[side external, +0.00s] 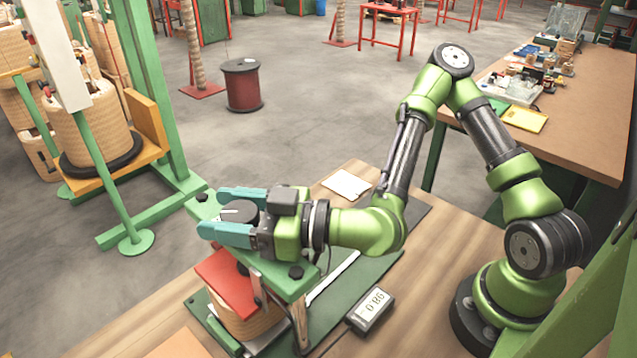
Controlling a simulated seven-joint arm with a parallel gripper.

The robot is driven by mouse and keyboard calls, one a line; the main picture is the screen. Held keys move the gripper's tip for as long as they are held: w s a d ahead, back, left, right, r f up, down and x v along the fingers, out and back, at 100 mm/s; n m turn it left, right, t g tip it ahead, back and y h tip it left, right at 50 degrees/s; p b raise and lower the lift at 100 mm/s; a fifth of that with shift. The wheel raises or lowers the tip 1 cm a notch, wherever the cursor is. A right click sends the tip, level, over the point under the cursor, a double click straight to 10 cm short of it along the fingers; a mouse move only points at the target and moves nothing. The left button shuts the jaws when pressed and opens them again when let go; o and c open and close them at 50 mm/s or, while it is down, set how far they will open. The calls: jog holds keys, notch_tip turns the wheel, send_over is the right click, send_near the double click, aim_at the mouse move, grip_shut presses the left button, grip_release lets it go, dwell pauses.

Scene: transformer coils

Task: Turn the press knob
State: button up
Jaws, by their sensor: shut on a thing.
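The press knob (240,211) is a dark round knob on top of the green press (296,287). My gripper (229,211) comes in from the right, level, with two teal fingers. The fingers lie on either side of the knob and are shut on it. Part of the knob is hidden by the near finger and the gripper body. Below the green top plate is a red plate (222,277), and under it a tan coil (250,322).
A small meter with a display (370,311) lies right of the press on a green mat (328,312). A white paper (346,184) lies behind. A green frame with large coils (92,135) stands at left. A cluttered bench (590,115) is at the back right.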

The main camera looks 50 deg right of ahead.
jog(key=shift+f, duration=0.1)
jog(key=o, duration=1)
jog(key=shift+c, duration=0.2)
jog(key=shift+w+y, duration=0.1)
jog(key=shift+y, duration=0.3)
